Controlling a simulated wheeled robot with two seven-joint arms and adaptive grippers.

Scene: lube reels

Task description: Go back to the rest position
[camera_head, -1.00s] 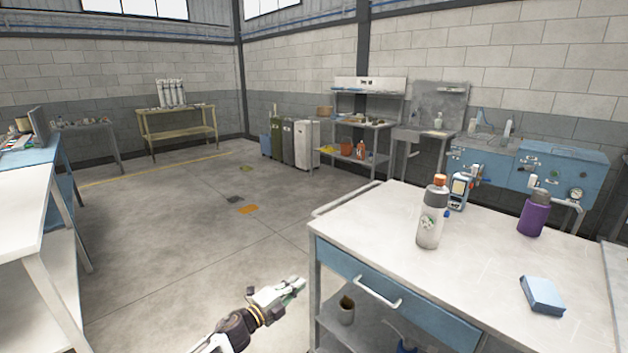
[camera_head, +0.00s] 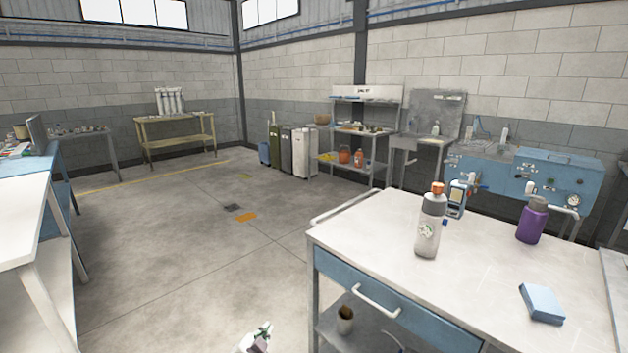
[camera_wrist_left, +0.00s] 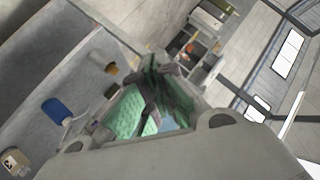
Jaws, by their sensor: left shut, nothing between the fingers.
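My left gripper (camera_head: 263,332) shows only as a small pale tip at the bottom edge of the head view, over the floor and left of the cart. In the left wrist view its green-padded fingers (camera_wrist_left: 155,92) are shut and hold nothing. My right gripper is in neither view.
The cart (camera_head: 375,225) stands close on the right. On its top are a grey bottle with an orange cap (camera_head: 428,230), a purple bottle (camera_head: 531,222), a handheld meter (camera_head: 456,200) and a blue block (camera_head: 542,303).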

